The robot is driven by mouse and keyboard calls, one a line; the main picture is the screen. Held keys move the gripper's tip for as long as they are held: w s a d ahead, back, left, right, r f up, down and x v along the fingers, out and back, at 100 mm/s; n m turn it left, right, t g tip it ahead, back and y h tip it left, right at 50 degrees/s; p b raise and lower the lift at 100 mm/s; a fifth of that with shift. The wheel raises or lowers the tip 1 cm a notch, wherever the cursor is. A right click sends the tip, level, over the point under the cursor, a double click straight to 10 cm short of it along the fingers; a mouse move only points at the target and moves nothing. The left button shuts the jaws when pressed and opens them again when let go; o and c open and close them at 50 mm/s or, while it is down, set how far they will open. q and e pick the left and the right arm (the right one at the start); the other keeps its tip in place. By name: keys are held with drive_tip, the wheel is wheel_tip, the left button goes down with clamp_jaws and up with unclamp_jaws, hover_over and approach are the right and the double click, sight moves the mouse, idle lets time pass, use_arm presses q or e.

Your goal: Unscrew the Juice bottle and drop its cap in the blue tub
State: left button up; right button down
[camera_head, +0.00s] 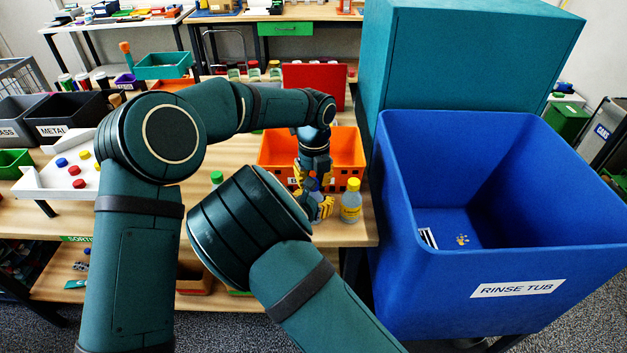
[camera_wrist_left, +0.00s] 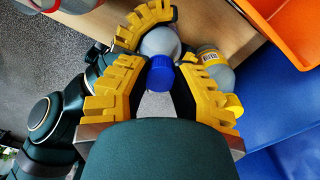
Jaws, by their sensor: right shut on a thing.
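A bottle with a blue cap (camera_wrist_left: 160,73) and a pale body (camera_wrist_left: 160,42) shows in the left wrist view; I cannot read its label. My right gripper (camera_head: 321,208) is shut on this bottle's body, low over the table. My left gripper (camera_wrist_left: 158,86) comes down from above, its yellow fingers spread on both sides of the blue cap with gaps. The cap sits on the bottle. In the head view the grippers largely hide the bottle. The blue tub (camera_head: 510,258), labelled RINSE TUB, stands at the right, a few small items on its floor.
A yellow-capped bottle (camera_head: 351,202) stands close right of my grippers, near the table's edge. An orange bin (camera_head: 345,150) is behind them. A white tray with colored caps (camera_head: 55,192) is at the left. A teal box (camera_head: 460,60) stands behind the tub.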

use_arm(q)
drive_tip(key=o, duration=0.3)
drive_tip(key=shift+o, duration=0.6)
drive_tip(key=shift+w+r, duration=0.1)
drive_tip(key=shift+r, duration=3.85)
drive_tip(key=shift+f, duration=3.95)
drive_tip(key=shift+o, duration=0.2)
clamp_jaws()
